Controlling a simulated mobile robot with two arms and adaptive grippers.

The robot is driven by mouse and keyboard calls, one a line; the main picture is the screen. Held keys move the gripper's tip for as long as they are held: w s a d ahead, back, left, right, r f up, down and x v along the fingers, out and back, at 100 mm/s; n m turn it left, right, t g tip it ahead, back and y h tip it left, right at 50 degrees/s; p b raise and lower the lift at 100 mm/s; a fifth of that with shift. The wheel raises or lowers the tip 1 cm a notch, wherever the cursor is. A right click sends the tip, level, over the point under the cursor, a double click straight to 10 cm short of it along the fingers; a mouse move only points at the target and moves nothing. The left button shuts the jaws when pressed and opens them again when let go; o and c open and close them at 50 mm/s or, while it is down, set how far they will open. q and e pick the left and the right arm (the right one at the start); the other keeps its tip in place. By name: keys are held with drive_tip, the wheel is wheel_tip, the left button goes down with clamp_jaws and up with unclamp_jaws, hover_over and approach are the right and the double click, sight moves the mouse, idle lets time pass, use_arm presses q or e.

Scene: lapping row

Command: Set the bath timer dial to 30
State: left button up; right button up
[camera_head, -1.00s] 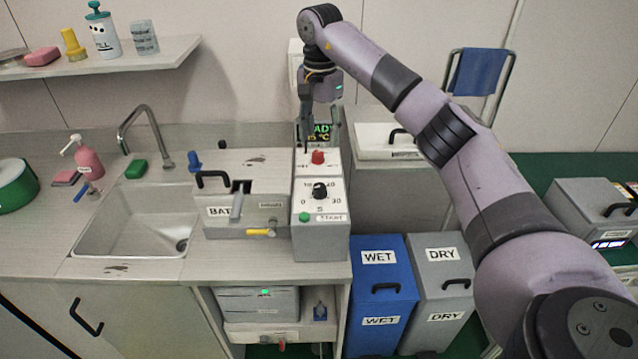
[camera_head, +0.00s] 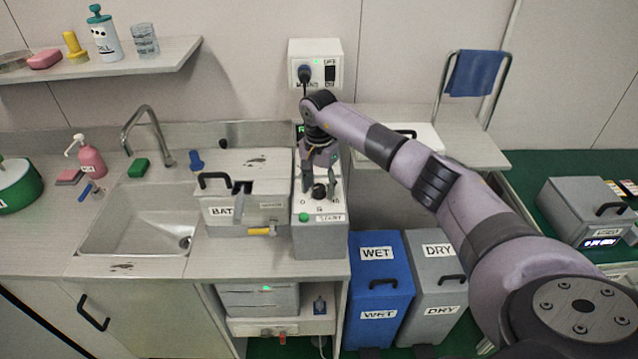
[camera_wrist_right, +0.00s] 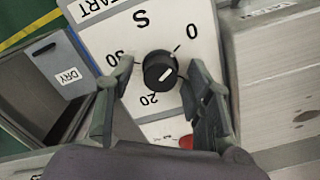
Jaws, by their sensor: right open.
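The bath timer dial (camera_head: 319,192) is a black round knob on the sloped white face of the grey control box (camera_head: 319,240). In the right wrist view the dial (camera_wrist_right: 159,69) carries a short white mark; which number it points to is hard to tell. The 0, 20 and part of the 30 show around it; the 10 is hidden. My right gripper (camera_head: 319,187) is open above the dial, with one finger on each side and gaps between them and the knob. It also shows in the right wrist view (camera_wrist_right: 158,77). My left gripper is not in view.
A green START button (camera_head: 304,217) sits below the dial, and a red knob (camera_wrist_right: 186,142) is behind it. The lidded bath (camera_head: 220,216) stands beside the box, next to the sink (camera_head: 130,225). Blue WET (camera_head: 380,285) and grey DRY (camera_head: 437,285) bins stand right.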

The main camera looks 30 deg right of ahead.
clamp_jaws()
idle(0.6)
